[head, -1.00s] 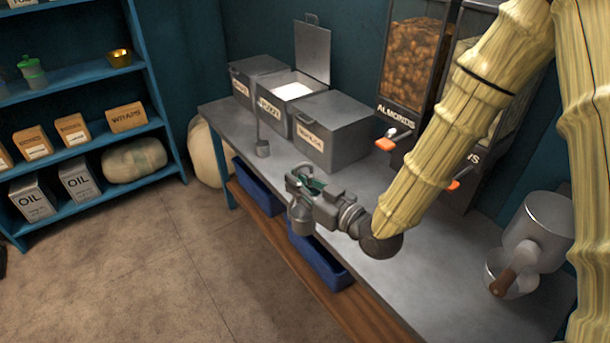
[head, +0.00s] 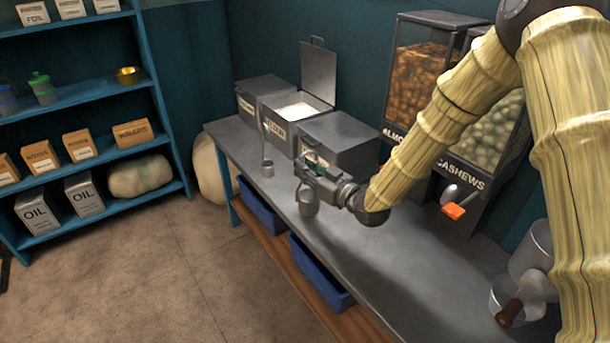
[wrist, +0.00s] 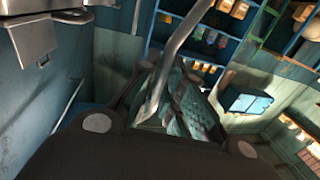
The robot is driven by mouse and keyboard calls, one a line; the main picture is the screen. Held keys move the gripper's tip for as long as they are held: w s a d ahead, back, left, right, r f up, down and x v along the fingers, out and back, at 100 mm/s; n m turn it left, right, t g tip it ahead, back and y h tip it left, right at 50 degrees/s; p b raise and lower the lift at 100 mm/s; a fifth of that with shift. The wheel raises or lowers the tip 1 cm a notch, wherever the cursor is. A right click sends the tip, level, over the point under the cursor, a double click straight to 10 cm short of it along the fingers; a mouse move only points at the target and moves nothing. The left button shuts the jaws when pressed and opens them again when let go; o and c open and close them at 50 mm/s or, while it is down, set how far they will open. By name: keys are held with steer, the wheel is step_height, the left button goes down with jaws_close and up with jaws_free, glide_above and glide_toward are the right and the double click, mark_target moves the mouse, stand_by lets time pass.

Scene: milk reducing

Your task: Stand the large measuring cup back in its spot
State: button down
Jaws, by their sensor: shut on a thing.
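My gripper (head: 312,170) is shut on the handle of a grey metal measuring cup (head: 308,203). The cup's bowl hangs below the jaws, over the front part of the metal table (head: 385,255), in front of the right-hand bin. In the wrist view the long grey handle (wrist: 185,38) runs up from between the gripper fingers (wrist: 165,105); the bowl is not seen there. Another metal cup (head: 267,168) with a long upright handle stands on the table to the left, apart from the gripper. I cannot tell which spot is the held cup's.
Three grey lidded bins (head: 340,145) line the table's back; the middle one is open with white contents. Nut dispensers (head: 425,75) stand behind my arm. Blue crates (head: 318,270) sit below.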

steer(key=shift+w+f+p, duration=0.15)
steer(key=shift+w+f, duration=0.25)
steer(key=shift+f, duration=0.5)
steer(key=shift+w+f+p, duration=0.15)
steer(key=shift+w+f, duration=0.2)
steer(key=shift+f, duration=0.5)
steer(key=shift+d, duration=0.1)
